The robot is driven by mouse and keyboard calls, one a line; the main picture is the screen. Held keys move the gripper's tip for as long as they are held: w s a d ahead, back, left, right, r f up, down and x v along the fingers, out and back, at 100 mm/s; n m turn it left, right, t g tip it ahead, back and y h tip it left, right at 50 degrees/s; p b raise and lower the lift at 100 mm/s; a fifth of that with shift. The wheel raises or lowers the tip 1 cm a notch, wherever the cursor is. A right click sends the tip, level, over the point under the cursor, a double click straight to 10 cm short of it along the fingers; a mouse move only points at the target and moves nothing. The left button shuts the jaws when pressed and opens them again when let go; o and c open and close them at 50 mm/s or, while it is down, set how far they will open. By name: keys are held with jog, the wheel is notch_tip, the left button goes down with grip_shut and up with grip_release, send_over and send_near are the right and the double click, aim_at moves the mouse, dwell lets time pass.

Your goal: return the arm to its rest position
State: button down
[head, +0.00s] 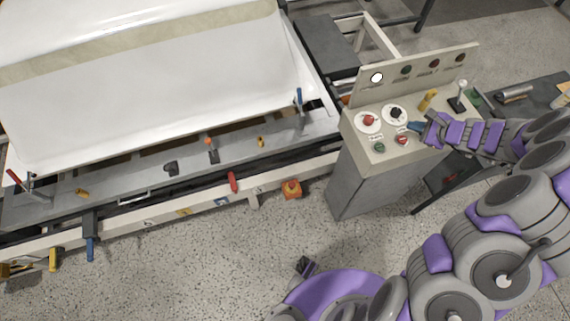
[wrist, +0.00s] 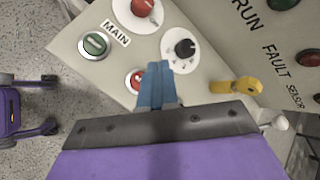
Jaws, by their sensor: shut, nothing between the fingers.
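My gripper (head: 416,128) is at the end of my purple and grey arm, over the sloped top of the control console (head: 352,178). In the wrist view its blue fingertips (wrist: 155,88) are together with nothing between them. They are over the panel beside a red button (wrist: 134,80) and below a black knob on a white dial (wrist: 185,48). I cannot tell whether the fingertips touch the panel. The arm is stretched out from the right side of the head view.
A red knob (head: 369,120), a green button (wrist: 95,44) and a yellow lever (head: 428,100) are on the panel. A machine frame with a white sheet (head: 150,90) fills the left. Speckled floor (head: 190,275) is clear in front.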

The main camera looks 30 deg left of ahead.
jog(key=shift+r, duration=0.55)
jog(key=s+a+r+n+g+b, duration=0.15)
jog(key=s+r+n, duration=0.25)
jog(key=s+r, duration=0.4)
jog(key=s+a+r+n+g+b, duration=0.1)
jog(key=s+a+r+n+g, duration=0.15)
jog(key=s+r+n, duration=0.6)
jog(key=s+d+n+g+h+b, duration=0.1)
jog(key=s+d+h, duration=0.3)
jog(key=s, duration=1.1)
jog(key=s+d+f+h+b, duration=0.1)
jog(key=s+d+h, duration=0.3)
jog(key=s+d, duration=0.6)
jog(key=s+b, duration=0.1)
jog(key=s, duration=0.3)
jog(key=shift+s+f+n+g, duration=0.15)
jog(key=shift+s+n+g, duration=0.2)
jog(key=shift+g, duration=0.05)
